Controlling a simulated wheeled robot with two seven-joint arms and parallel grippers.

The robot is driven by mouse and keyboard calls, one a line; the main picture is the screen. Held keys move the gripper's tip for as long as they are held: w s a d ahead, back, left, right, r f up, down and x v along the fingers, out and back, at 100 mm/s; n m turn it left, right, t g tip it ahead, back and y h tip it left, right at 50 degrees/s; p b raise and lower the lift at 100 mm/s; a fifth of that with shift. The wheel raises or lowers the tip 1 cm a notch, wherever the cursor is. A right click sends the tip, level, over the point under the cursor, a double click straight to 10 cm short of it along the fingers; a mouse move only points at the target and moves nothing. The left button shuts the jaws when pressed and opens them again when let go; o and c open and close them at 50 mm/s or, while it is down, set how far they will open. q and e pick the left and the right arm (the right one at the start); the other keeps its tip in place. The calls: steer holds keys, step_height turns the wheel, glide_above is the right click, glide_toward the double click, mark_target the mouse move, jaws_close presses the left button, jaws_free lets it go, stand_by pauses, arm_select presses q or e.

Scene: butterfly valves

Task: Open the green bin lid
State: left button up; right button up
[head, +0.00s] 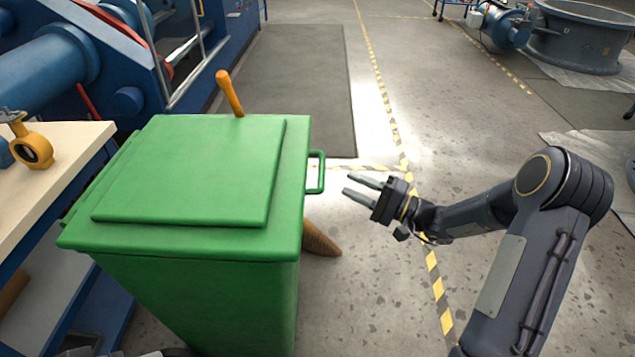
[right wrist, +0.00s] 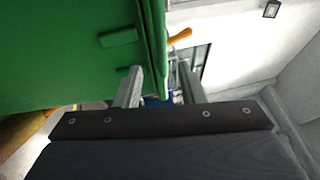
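The green bin (head: 210,290) stands in front of me, left of the middle of the head view. Its green lid (head: 195,175) lies flat and closed on top. A green loop handle (head: 317,172) sticks out from the lid's right side. My right gripper (head: 356,188) is open and empty, a little right of the handle and apart from it, fingers pointing left. In the right wrist view the two fingers (right wrist: 160,85) are spread, and the bin's green side (right wrist: 70,50) fills the upper left. My left gripper is not in view.
A workbench (head: 60,160) with a yellow butterfly valve (head: 33,148) stands at the left. An orange-handled broom (head: 230,92) leans behind the bin. Blue machinery (head: 60,50) fills the upper left.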

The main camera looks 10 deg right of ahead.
steer(key=x, duration=0.7)
steer(key=shift+a, duration=0.15)
steer(key=shift+r, duration=0.15)
steer(key=shift+c, duration=0.2)
jaws_close()
